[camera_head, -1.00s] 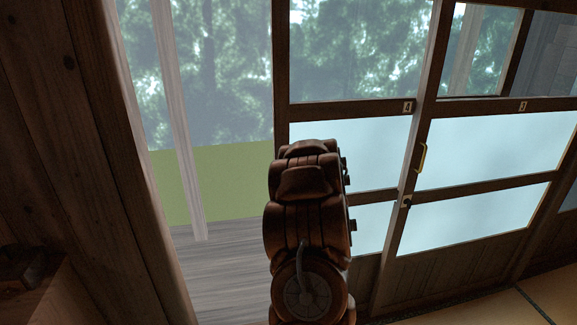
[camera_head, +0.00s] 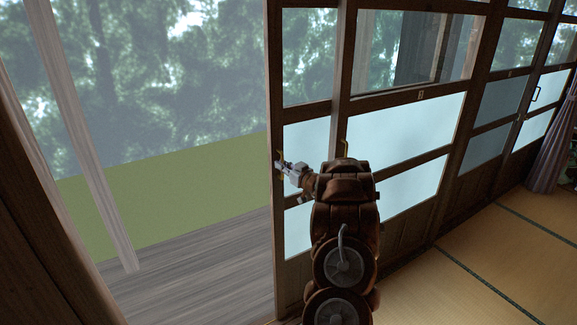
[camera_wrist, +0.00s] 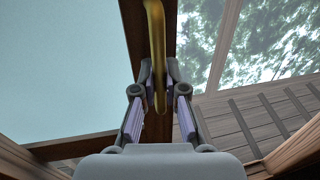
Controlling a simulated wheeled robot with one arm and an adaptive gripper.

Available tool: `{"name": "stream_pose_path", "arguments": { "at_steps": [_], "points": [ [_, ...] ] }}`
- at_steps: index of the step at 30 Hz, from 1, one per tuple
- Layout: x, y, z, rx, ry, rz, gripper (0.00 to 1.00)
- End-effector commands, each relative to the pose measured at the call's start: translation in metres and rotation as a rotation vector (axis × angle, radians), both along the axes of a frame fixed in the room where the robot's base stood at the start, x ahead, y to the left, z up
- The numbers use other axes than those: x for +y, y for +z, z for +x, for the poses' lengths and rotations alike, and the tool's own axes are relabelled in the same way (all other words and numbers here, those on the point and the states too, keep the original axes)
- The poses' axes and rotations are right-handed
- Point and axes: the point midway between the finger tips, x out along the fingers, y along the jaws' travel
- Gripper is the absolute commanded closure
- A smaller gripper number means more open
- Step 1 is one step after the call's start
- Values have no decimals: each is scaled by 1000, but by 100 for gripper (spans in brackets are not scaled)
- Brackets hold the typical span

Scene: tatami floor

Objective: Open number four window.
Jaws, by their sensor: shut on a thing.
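The number four window (camera_head: 308,60) is a dark wood sliding panel with clear glass above and frosted panes below. Its left stile (camera_head: 275,120) stands at the edge of a wide opening, and its right part is hidden behind the neighbouring panel. My gripper (camera_head: 284,165) is at that stile in the head view. In the wrist view, my gripper (camera_wrist: 160,90) is shut on a vertical brass handle (camera_wrist: 155,35), which runs down between the fingers against the dark stile.
The opening on the left shows a grey plank floor (camera_head: 195,270), a pale post (camera_head: 85,140) and green ground. The neighbouring panel (camera_head: 405,120) has a small number tag and its own handle. Tatami (camera_head: 480,265) lies clear at right, with a curtain (camera_head: 553,150) beyond.

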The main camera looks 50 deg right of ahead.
Motion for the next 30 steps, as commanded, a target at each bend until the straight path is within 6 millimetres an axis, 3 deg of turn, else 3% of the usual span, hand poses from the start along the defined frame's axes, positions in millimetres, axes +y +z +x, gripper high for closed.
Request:
{"name": "stream_pose_path", "arguments": {
  "at_steps": [15, 16, 19, 30],
  "points": [
    [0, 4, 7, -5, 14, -5, 100],
    [0, 4, 6, -6, 14, -5, 88],
    [-1, 4, 6, -5, 13, -4, 78],
    [-1, 1, 1, -1, 11, -1, 78]
  ]
}}
